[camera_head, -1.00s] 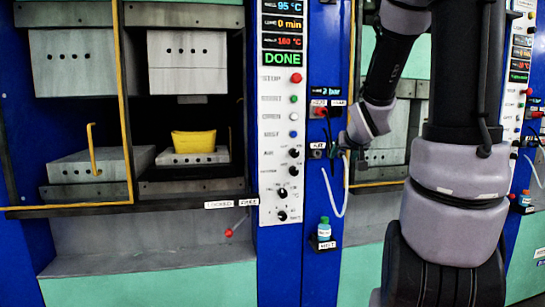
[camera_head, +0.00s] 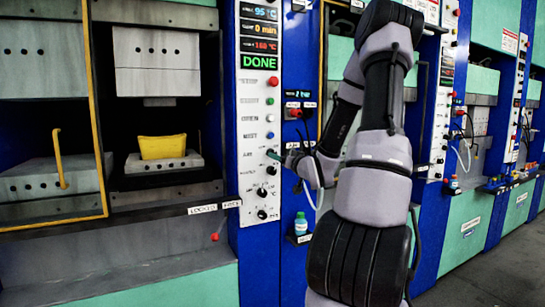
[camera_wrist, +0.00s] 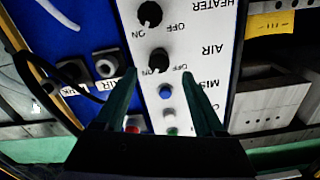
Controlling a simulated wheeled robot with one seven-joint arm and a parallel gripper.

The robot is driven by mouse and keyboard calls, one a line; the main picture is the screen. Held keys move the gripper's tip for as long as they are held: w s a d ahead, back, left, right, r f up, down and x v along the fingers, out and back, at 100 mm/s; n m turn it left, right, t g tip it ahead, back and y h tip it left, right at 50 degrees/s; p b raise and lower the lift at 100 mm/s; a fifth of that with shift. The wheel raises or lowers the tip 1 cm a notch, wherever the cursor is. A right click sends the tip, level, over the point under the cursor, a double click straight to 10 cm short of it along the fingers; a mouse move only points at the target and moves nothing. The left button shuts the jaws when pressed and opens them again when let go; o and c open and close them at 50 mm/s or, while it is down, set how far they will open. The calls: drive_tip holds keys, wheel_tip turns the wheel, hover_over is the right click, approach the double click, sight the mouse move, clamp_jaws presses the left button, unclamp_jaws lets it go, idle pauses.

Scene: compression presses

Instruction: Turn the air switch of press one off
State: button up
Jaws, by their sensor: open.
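Press one's white control panel (camera_head: 260,120) stands beside the press opening, with a lit DONE display on top. Its air switch (camera_wrist: 160,62) is a black round knob beside the upside-down AIR label in the wrist view, with ON and OFF marks. I cannot tell which way its pointer is set. My gripper (camera_wrist: 159,74) is open, its dark green fingertips on either side of the air switch in the picture; contact is not clear. In the head view, my gripper (camera_head: 277,156) reaches the panel from the right and partly hides the switch.
The heater knob (camera_wrist: 150,14) is close to the air switch, and a blue button (camera_wrist: 166,91) is on its other side. Hose fittings (camera_wrist: 106,63) and a cable are beside the panel. A yellow piece (camera_head: 162,147) lies in the open press. A bottle (camera_head: 301,223) stands below.

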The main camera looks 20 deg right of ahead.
drive_tip(key=w, duration=0.6)
clamp_jaws()
